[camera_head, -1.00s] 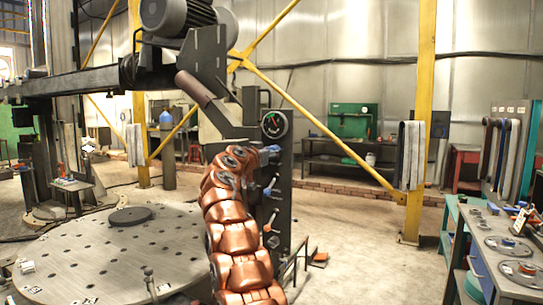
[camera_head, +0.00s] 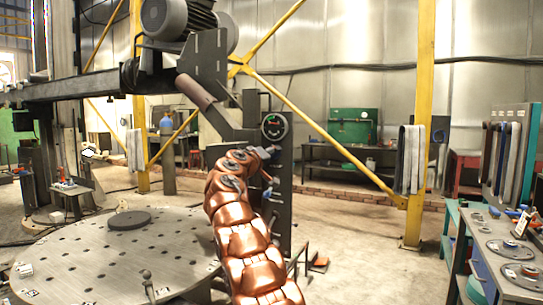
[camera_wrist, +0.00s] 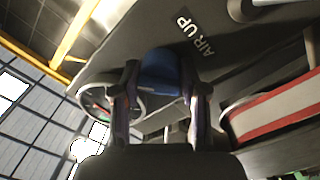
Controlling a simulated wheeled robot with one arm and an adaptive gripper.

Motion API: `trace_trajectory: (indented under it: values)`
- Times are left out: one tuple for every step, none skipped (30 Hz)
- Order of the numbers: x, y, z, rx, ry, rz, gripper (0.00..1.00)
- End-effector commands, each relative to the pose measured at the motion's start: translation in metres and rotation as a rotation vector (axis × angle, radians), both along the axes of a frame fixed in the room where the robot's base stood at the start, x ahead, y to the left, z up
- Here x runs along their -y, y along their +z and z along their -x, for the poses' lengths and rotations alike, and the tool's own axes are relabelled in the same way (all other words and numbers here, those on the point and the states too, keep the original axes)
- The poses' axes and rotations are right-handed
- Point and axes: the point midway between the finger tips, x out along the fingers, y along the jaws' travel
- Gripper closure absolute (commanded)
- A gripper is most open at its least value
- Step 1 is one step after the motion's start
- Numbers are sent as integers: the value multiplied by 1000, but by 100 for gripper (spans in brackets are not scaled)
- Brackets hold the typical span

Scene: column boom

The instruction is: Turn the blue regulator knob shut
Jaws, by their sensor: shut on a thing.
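The blue regulator knob (camera_wrist: 160,70) sits between the two dark fingers of my gripper (camera_wrist: 160,88) in the wrist view. The fingers are shut on the knob, one on each side. A label reading "AIR UP" (camera_wrist: 193,37) is on the dark panel beside it. A round gauge (camera_wrist: 108,103) lies just left of the fingers. In the head view, my gripper (camera_head: 268,152) is at the dark upright panel (camera_head: 284,188), just below the gauge (camera_head: 274,126). The held knob is hard to make out there. The knob's turn angle cannot be read.
Below my gripper, another blue part (camera_head: 268,193) sticks out of the panel, close to my copper arm. A perforated round table (camera_head: 75,250) stands left. A workbench (camera_head: 497,238) with discs and tools stands right.

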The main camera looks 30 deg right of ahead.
Motion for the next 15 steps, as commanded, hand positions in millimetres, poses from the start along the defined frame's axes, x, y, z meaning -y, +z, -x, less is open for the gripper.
trace_trajectory:
  values:
    - [0, 0, 0, -40, 0, 23, 92]
    - [0, 0, 0, -66, -1, 37, 92]
    - [0, -1, -1, -100, -1, 57, 92]
    - [1, -1, 0, -125, -1, 70, 92]
    - [1, -1, 0, -149, -1, 85, 92]
    - [1, 0, 0, -179, -1, 105, 92]
    - [0, 1, 0, -204, -1, 120, 92]
    - [0, 1, 0, -228, 0, 136, 92]
    - [0, 1, 0, -261, 1, 155, 92]
    - [1, 1, 0, -286, 0, 170, 92]
    - [1, 1, 0, -310, 0, 184, 92]
    - [1, 1, 0, -342, 0, 204, 92]
    - [1, 2, 0, -366, 1, 219, 92]
    - [1, 2, 0, -389, 1, 233, 92]
    - [0, 2, 0, -421, 1, 252, 92]
